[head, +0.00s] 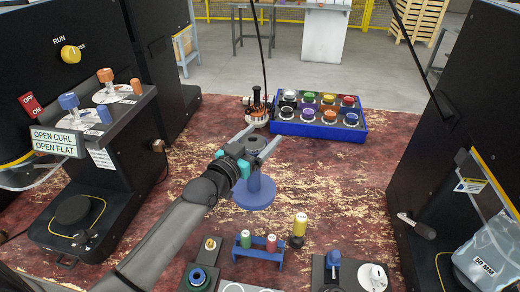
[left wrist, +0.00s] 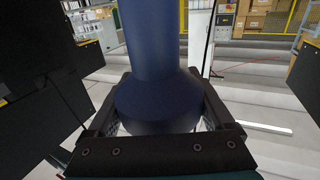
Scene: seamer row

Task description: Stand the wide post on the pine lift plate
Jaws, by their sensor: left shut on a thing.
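My left gripper (head: 258,140) is shut on a blue post (head: 261,182). The post has a round blue base and a dark grey top with a hole, and looks upright. The post also fills the middle of the left wrist view (left wrist: 155,60), between the fingers (left wrist: 165,125). I cannot tell whether its base touches the table. A black round plate (head: 76,211) with a yellow-green ring around it lies on the left machine's foot. The right machine's plate is mostly hidden; part of a similar ring shows (head: 440,268). I cannot tell which is the pine one. My right gripper is not in view.
A blue tray (head: 318,129) of coloured cups stands at the back. Black machines flank both sides. The worn red table (head: 345,195) is bare right of centre.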

